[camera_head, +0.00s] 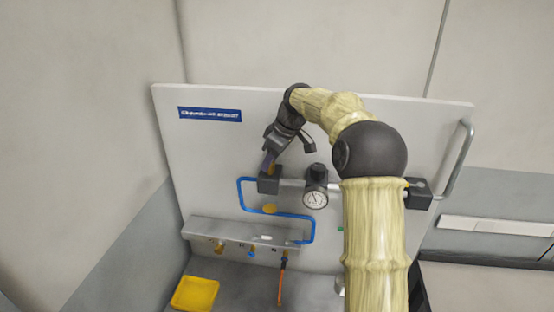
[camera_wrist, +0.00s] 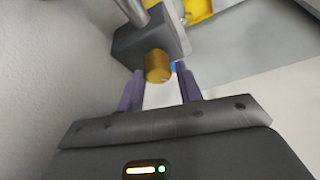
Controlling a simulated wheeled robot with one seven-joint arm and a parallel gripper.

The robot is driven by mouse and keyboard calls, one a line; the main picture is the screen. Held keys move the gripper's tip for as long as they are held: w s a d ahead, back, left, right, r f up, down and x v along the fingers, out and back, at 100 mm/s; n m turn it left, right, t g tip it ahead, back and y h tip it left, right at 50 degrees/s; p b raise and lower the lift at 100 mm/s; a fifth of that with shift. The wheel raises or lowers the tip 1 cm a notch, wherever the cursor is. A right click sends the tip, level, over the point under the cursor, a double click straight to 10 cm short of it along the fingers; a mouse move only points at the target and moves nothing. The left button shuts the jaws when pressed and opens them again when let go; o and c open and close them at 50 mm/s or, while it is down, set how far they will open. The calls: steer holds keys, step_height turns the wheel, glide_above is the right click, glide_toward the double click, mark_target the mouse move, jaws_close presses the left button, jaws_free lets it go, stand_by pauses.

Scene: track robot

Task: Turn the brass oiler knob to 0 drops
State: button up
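The brass knob (camera_wrist: 158,66) sits on a dark block (camera_wrist: 135,42) in the wrist view. In the head view the same dark block (camera_head: 268,184) is on the panel, with a bit of the knob (camera_head: 271,169) showing at its top. My gripper (camera_wrist: 161,88) has two purple fingers spread apart, one to each side of the knob in the picture. A gap shows on the knob's right, and the left finger lies close to it. I cannot tell whether either finger touches it. No drop marking is readable.
A dark regulator with a round gauge (camera_head: 315,199) stands right of the block on the same pipe. A blue hose (camera_head: 240,194) loops below. A grey ledge (camera_head: 205,229) carries small fittings, and a yellow tray (camera_head: 195,294) lies lower left. A handle (camera_head: 460,160) is at the panel's right edge.

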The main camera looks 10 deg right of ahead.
steer(key=shift+o, duration=1.1)
steer(key=shift+a, duration=0.15)
steer(key=shift+d+r, duration=0.1)
steer(key=shift+d, duration=0.1)
steer(key=shift+s+d+r, duration=0.1)
steer(key=shift+r, duration=0.15)
steer(key=b+v, duration=0.1)
steer(key=v, duration=1.5)
steer(key=shift+r+b, duration=0.35)
steer(key=shift+b, duration=0.05)
steer(key=shift+s, duration=0.1)
